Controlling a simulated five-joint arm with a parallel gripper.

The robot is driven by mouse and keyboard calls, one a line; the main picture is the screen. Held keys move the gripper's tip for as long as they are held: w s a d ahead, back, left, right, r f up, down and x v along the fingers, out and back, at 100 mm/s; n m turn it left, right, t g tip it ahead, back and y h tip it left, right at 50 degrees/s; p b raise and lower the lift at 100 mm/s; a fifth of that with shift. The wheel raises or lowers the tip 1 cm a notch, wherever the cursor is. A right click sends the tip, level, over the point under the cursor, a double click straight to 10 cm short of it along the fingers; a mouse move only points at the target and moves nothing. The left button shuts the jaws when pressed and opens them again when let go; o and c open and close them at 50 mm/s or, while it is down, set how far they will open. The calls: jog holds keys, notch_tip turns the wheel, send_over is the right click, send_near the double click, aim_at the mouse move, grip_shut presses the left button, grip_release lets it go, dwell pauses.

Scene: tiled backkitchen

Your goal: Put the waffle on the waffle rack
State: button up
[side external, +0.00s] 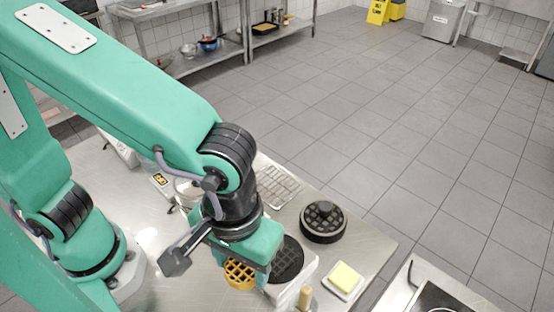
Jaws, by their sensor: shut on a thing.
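The waffle (238,275) is round and golden with a grid pattern. It shows directly below and in front of my gripper (247,262), partly covered by the green gripper body. My gripper is shut on the waffle; the fingertips are mostly hidden. The waffle is beside the left edge of a dark round grid plate (288,262); I cannot tell its height above the counter. The wire waffle rack (279,186) lies on the counter behind my gripper, and its visible part is empty.
Butter (345,277) is on a small dish at the right. A wooden handle (305,298) stands at the front. The steel counter (372,243) has bare room near its right edge.

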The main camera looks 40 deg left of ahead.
jog(key=w+a+f+n, duration=0.1)
jog(key=w+a+n, duration=0.3)
jog(key=w+n, duration=0.5)
jog(key=n, duration=0.8)
send_over(274, 185)
notch_tip(274, 185, down, 9)
jog(key=shift+f, duration=0.1)
jog(key=shift+f, duration=1.95)
jog(key=shift+f, duration=0.15)
jog(key=o, duration=1)
